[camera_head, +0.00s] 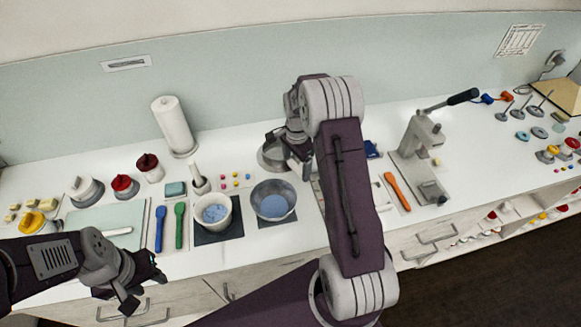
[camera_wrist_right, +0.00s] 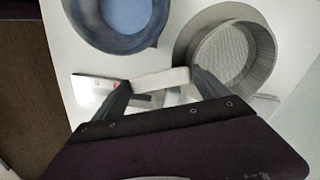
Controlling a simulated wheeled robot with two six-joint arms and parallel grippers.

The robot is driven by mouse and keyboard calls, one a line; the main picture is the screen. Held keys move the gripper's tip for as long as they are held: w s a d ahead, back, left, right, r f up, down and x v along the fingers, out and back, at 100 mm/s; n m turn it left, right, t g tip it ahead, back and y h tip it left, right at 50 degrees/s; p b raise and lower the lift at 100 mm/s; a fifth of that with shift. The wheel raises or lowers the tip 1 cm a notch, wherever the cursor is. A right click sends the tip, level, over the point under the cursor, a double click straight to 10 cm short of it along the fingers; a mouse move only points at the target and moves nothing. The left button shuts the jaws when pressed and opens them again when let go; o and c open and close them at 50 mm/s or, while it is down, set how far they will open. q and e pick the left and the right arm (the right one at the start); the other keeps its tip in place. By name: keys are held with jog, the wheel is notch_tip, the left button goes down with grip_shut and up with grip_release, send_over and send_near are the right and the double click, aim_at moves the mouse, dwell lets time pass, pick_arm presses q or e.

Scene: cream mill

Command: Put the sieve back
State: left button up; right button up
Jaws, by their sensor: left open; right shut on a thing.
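The sieve, a round grey ring with a mesh floor, shows in the wrist view (camera_wrist_right: 234,54) and at the back of the counter in the head view (camera_head: 268,156). My right gripper (camera_wrist_right: 160,80) is beside it, its jaws apart around a pale bar that looks like part of the sieve; the exact contact is unclear. In the head view my right gripper (camera_head: 290,148) is partly hidden by its own arm. Whether the sieve rests on the counter or is lifted, I cannot tell. My left gripper (camera_head: 146,286) is open and empty at the front left.
A steel bowl (camera_head: 286,189) with blue powder stands in front of the sieve, with a white mortar (camera_head: 230,219) to its left. A lever press (camera_head: 417,150) is right of my right arm, beside an orange spatula (camera_head: 397,191). A paper roll (camera_head: 173,125) stands behind.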

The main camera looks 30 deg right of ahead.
jog(key=shift+w+a+f, duration=0.15)
jog(key=shift+w+f, duration=0.15)
jog(key=shift+w, duration=0.25)
jog(key=shift+w+a+f, duration=0.1)
jog(key=shift+w+f, duration=0.15)
jog(key=shift+w, duration=0.3)
jog(key=shift+s+f+p, duration=0.1)
jog(key=shift+f+p, duration=0.2)
jog(key=shift+f, duration=0.05)
notch_tip(320, 180, down, 3)
jog(key=shift+r+p, duration=0.1)
jog(key=shift+p, duration=0.3)
jog(key=shift+f, duration=0.35)
jog(key=shift+f, duration=0.2)
jog(key=o, duration=1.6)
jog(key=shift+c, duration=0.2)
